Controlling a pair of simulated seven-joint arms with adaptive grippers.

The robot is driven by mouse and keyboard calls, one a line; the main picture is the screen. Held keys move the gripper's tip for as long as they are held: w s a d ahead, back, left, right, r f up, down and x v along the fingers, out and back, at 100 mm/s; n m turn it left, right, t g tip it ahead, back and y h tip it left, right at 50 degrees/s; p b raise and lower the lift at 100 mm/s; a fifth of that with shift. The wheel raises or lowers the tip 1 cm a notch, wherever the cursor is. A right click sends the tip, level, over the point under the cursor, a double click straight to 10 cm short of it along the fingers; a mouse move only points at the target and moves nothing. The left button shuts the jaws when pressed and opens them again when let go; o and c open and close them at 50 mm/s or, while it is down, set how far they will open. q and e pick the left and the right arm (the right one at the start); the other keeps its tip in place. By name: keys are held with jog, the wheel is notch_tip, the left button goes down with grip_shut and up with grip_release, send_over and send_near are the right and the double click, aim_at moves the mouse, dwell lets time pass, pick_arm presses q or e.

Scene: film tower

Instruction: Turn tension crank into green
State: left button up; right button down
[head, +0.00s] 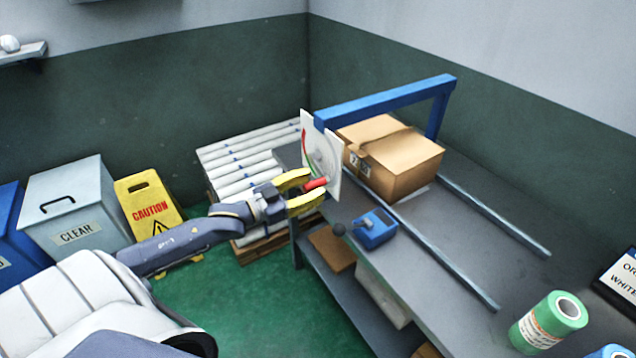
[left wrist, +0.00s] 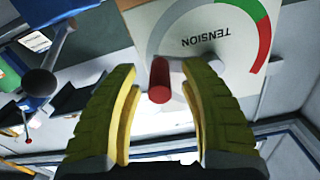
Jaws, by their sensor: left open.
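The tension dial plate (head: 322,150) is a white panel at the near end of the blue frame, with a coloured arc along its edge. In the left wrist view the plate (left wrist: 228,38) reads TENSION upside down, with grey, green and red arc sections. The crank's red handle (head: 316,184) sticks out from the plate. My left gripper (head: 300,190) is open, its yellow fingers on either side of the red handle. In the left wrist view the handle (left wrist: 159,80) lies between the fingertips with visible gaps. The crank's pointer against the arc is not clear. My right gripper is not in view.
A blue arch (head: 385,100) spans a cardboard box (head: 392,158) on the grey bench. A blue device (head: 375,229) with a dark ball knob sits near the bench's front edge. A green film roll (head: 548,320) stands at right. White rollers (head: 245,165) lie behind my left arm.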

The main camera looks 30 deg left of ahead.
pick_arm(q)
jog(key=shift+x, duration=1)
grip_shut()
